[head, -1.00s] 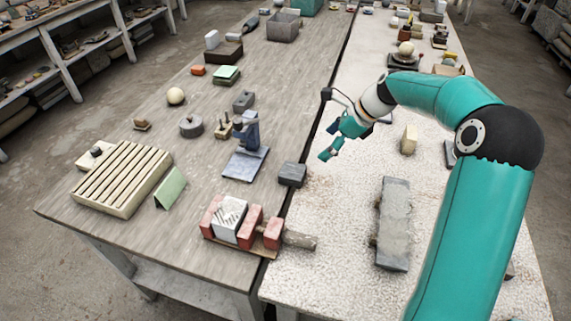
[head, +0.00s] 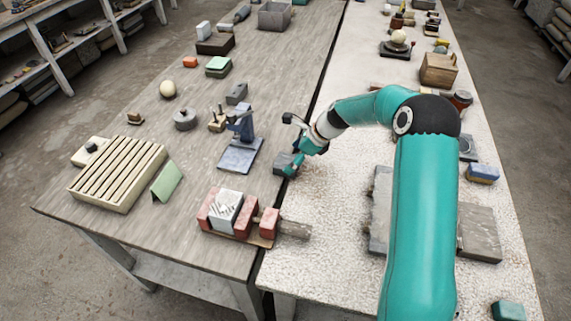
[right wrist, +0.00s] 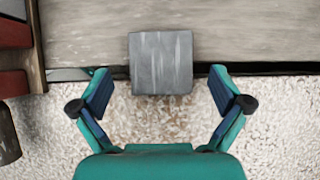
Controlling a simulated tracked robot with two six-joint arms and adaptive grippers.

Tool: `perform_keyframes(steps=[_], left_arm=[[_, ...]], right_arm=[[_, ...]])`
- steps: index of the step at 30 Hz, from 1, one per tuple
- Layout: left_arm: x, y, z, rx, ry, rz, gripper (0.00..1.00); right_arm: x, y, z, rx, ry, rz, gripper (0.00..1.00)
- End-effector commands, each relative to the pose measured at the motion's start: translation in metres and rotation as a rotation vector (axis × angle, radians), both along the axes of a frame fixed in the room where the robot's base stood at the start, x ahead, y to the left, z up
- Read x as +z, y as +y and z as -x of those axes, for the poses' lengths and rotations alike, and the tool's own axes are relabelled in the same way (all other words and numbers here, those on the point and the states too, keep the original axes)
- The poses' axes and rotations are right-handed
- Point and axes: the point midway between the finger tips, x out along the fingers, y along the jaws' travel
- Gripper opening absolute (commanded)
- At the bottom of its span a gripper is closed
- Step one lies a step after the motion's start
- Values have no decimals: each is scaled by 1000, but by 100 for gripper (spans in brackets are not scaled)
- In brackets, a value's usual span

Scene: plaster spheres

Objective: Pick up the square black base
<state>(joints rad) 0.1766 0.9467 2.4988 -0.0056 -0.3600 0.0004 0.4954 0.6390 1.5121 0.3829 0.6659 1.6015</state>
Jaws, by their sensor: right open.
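The square black base (head: 281,163) is a small dark grey block by the seam between the wooden table and the white speckled table. In the right wrist view the base (right wrist: 160,55) shows its flat, streaked top, across the seam. My right gripper (head: 294,158) is at the base's right side in the head view and hides part of it. In the right wrist view my right gripper (right wrist: 159,80) is open, with one finger on each side of the base's near end and gaps on both sides. I cannot tell the height between them. My left gripper is not in view.
A red vise-like block set (head: 238,215) with a white block lies in front of the base. A blue stand (head: 240,155) is to its left. A slatted cream box (head: 118,172) sits further left. Grey slabs (head: 480,232) lie beneath my right arm.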

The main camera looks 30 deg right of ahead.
Motion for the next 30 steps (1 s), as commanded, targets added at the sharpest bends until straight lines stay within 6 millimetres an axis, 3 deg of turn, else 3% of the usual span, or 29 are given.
perform_keyframes(steps=[6,15,30], left_arm=[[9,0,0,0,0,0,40],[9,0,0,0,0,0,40],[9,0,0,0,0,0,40]], right_arm=[[-23,10,-12,1,1,-1,100],[-27,11,-14,1,0,0,98],[-27,12,-15,1,0,0,15]])
